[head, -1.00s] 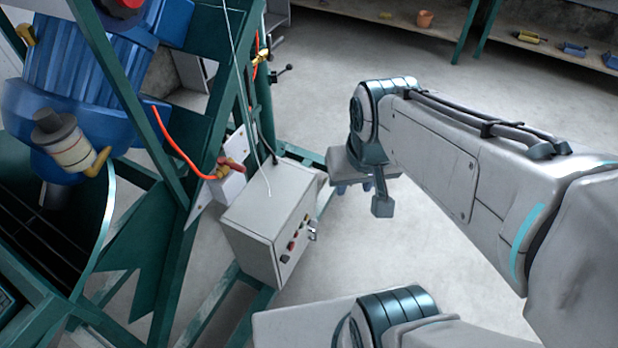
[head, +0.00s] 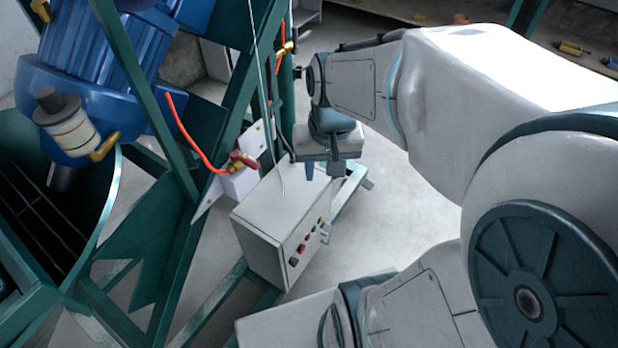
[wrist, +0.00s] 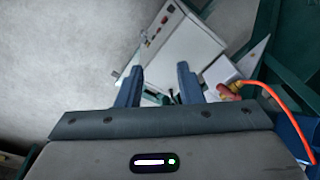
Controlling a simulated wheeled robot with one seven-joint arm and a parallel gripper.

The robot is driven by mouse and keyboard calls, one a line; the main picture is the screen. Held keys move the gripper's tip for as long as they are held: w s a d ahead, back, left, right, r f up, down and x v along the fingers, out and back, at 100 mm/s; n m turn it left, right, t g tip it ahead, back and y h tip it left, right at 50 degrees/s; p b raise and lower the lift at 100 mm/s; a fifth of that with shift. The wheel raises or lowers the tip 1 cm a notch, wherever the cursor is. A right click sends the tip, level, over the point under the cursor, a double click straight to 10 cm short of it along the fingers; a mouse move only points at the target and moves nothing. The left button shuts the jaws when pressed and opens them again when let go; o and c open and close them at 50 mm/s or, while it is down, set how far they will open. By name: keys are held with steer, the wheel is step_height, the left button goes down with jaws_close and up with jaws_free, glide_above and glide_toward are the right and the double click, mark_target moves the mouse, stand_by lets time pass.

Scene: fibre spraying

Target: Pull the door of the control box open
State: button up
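The control box (head: 272,212) is a pale grey box on the green frame. Its button-bearing front face (head: 300,248) is turned to the right, seen at a steep angle, and looks closed. A small silvery fitting (head: 325,233) sticks out at that face's edge. My gripper (head: 322,178) hangs near the back right end of the box in the head view. In the wrist view my gripper (wrist: 159,90) is open, its two blue fingers apart with nothing held. The box also shows in the wrist view (wrist: 187,45), beyond the fingertips. I see no contact.
A red hose (head: 185,135) with a brass valve (head: 240,162) is beside the box, also in the wrist view (wrist: 270,95). Green frame beams (head: 205,150) and a blue motor (head: 95,75) stand at left. Floor right of the box (head: 405,235) is open.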

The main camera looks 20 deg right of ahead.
steer(key=w+d+f+m+g+y+b, duration=0.1)
steer(key=w+d+f+m+y+b, duration=0.2)
steer(key=f, duration=0.7)
steer(key=w+d+f+m+g+y+b, duration=0.1)
steer(key=w+d+f+m+y+b, duration=0.15)
steer(key=d+f+b, duration=0.6)
steer(key=w+f+m+g+y+b, duration=0.1)
steer(key=w+f+m+y+b, duration=0.2)
steer(key=f, duration=0.9)
steer(key=s+d+f+m+t+y+b, duration=0.15)
steer(key=d+f+m+t+b, duration=0.3)
steer(key=f, duration=0.75)
steer(key=d+f+m+t+y+b, duration=0.2)
steer(key=d+f+m+t+b, duration=0.25)
steer(key=f, duration=0.85)
steer(key=s+d+f+m+t+y+b, duration=0.15)
steer(key=f+m+t+b, duration=0.35)
steer(key=f, duration=0.7)
steer(key=w+a+m+b, duration=0.1)
steer(key=w+a+b, duration=0.1)
steer(key=w+a, duration=0.7)
steer(key=shift+w+a, duration=0.2)
steer(key=shift+w, duration=0.35)
steer(key=shift+f, duration=0.1)
jaws_close()
